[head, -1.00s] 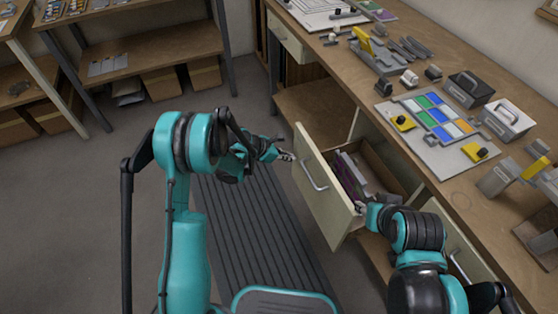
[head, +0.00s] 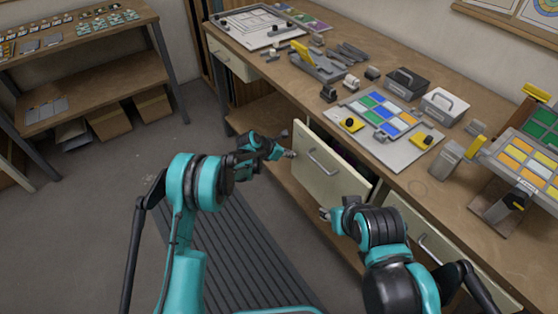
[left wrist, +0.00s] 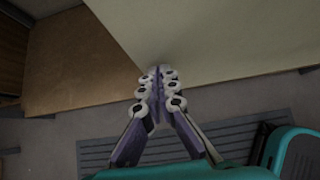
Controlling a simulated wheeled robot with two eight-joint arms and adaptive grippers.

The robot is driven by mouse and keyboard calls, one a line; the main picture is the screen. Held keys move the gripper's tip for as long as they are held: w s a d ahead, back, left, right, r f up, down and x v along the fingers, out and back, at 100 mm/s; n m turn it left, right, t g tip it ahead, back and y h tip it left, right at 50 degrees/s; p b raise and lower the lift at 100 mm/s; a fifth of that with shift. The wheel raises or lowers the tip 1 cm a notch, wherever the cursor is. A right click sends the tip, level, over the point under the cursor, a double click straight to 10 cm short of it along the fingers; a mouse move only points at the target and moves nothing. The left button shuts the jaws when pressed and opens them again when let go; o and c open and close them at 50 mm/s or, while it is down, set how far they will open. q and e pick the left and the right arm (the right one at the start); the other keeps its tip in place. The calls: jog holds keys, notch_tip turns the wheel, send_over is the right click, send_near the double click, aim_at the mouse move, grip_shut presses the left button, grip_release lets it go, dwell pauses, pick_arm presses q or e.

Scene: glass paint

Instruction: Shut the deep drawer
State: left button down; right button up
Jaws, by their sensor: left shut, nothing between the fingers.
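The deep drawer has a cream front (head: 341,187) with a metal bar handle (head: 322,162). It stands slightly out from the bench, with a narrow dark strip of its inside showing behind the top edge. My left gripper (head: 291,154) is shut and empty at the left end of the drawer front. In the left wrist view its closed fingertips (left wrist: 158,84) are at the lower edge of the pale front panel (left wrist: 215,35); I cannot tell whether they touch. My right gripper (head: 325,214) is near the front's lower right part; its jaws are too small to read.
The bench top (head: 285,90) holds a colored-tile panel (head: 385,125), a black case (head: 408,83) and a white case (head: 443,106). Another drawer (head: 440,245) is to the right. An open lower shelf (head: 262,122) is at the left. A ribbed mat (head: 235,245) covers the floor.

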aim_at(296, 148)
pick_arm(q)
jog(key=w+d, duration=0.1)
jog(key=d, duration=0.1)
jog(key=w+d, duration=0.1)
jog(key=d, duration=0.1)
jog(key=shift+w, duration=0.15)
jog(key=shift+w+d+r, duration=0.1)
jog(key=shift+w+d, duration=0.05)
jog(key=shift+d, duration=0.05)
pick_arm(e)
jog(key=shift+a, duration=0.1)
